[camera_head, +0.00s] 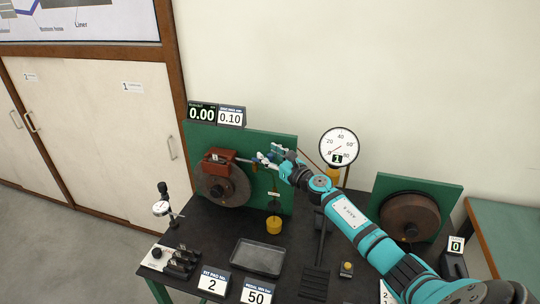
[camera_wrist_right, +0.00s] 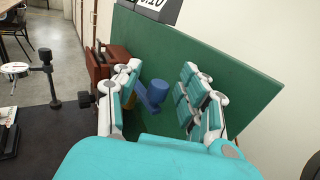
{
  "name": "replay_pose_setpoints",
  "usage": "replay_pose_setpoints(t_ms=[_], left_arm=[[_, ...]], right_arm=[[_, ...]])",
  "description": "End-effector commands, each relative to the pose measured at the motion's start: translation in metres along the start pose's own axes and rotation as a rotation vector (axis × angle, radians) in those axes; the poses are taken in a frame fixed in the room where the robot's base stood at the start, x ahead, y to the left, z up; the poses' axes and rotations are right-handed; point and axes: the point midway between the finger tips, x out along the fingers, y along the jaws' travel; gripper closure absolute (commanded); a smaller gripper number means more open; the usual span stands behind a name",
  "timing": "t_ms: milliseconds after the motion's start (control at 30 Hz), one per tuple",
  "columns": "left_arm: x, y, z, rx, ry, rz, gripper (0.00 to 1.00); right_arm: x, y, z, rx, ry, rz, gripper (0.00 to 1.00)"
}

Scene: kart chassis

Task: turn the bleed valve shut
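A red-brown brake caliper (camera_head: 217,160) sits over a dark disc (camera_head: 224,186) on a green upright board; the caliper also shows in the right wrist view (camera_wrist_right: 103,62). My right gripper (camera_head: 272,154) is just right of the caliper, in front of the board. In the right wrist view my right gripper (camera_wrist_right: 160,85) is open. A blue fitting with a round cup-like end, which looks like the bleed valve (camera_wrist_right: 156,92), stands between its fingers. The fitting appears closer to the left finger; contact cannot be told. My left gripper is not in view.
A pressure gauge (camera_head: 338,147) stands right of the board. A yellow weight-like piece (camera_head: 274,224) is below my gripper. A grey tray (camera_head: 258,257), a dial stand (camera_head: 162,207) and number signs are on the black table. A second disc (camera_head: 411,216) is at right.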

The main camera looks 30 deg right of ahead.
Motion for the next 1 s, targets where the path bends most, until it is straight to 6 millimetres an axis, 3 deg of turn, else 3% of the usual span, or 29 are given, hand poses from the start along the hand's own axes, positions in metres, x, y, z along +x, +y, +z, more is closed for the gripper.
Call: replay_pose_setpoints(t_ms=[33, 333, 1000], left_arm=[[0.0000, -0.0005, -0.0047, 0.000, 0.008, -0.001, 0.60], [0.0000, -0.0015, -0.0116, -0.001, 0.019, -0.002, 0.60], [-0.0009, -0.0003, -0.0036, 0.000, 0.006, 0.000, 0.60]], right_arm=[[-0.0001, 0.0000, 0.0000, 0.000, 0.000, 0.000, 0.63], [-0.0003, -0.0001, 0.0001, 0.001, 0.000, 0.000, 1.00], [-0.0010, -0.0017, -0.0001, 0.000, 0.001, -0.006, 1.00]])
